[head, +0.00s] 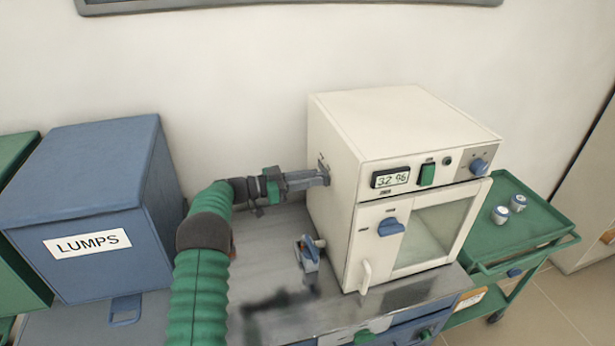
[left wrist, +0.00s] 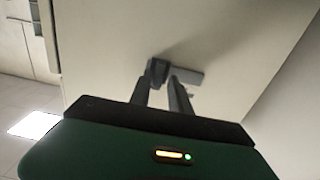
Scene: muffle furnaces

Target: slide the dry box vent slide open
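The white dry box (head: 345,121) stands on a metal-topped bench, with its display lit. The vent slide shows on its left side wall in the head view (head: 322,165), partly covered by my left gripper (head: 326,177). My left gripper reaches across from the left, with its fingertips at the slide. In the left wrist view the gripper's fingertips (left wrist: 166,77) are close together at the wall, beside a light grey bar of the vent slide (left wrist: 192,78). A narrow gap shows between the fingers; whether they grip the slide's tab is unclear. My right gripper is not in view.
A blue bin labelled LUMPS (head: 85,185) stands at left, beside a green bin (head: 20,245). A blue-handled valve (head: 309,255) juts from the dry box's lower left. A green cart (head: 545,222) with two small jars stands at right. The wall is close behind.

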